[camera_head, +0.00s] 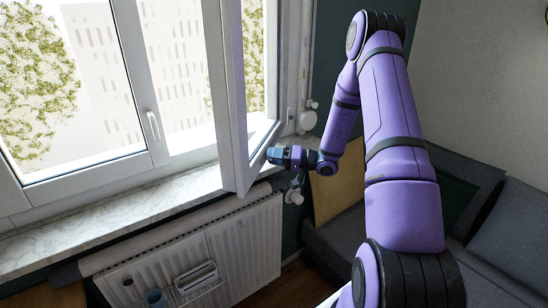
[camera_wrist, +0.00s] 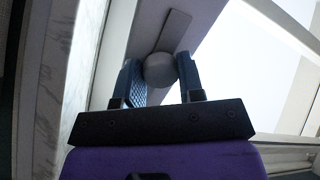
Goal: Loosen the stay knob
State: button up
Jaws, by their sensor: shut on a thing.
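The stay knob (camera_wrist: 159,69) is a round grey knob in the wrist view, set on the pale window frame beside a flat grey strip (camera_wrist: 175,32). My gripper (camera_wrist: 160,84) has its two blue fingers on either side of the knob and is shut on it. In the head view my gripper (camera_head: 272,155) is at the lower part of the open window sash (camera_head: 232,110), just above the sill. The knob cannot be made out in that view. Its far side is hidden in the wrist view.
The marble-patterned sill (camera_head: 110,218) runs below the window, with a white radiator (camera_head: 240,245) under it. A wire rack with small items (camera_head: 190,285) hangs on the radiator. A dark sofa (camera_head: 500,240) stands at the right. The closed left window has a white handle (camera_head: 153,125).

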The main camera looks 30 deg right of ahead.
dwell(0.4)
jog(key=o, duration=0.9)
jog(key=v, duration=1)
jog(key=shift+s+d, duration=0.25)
jog(key=shift+d, duration=0.05)
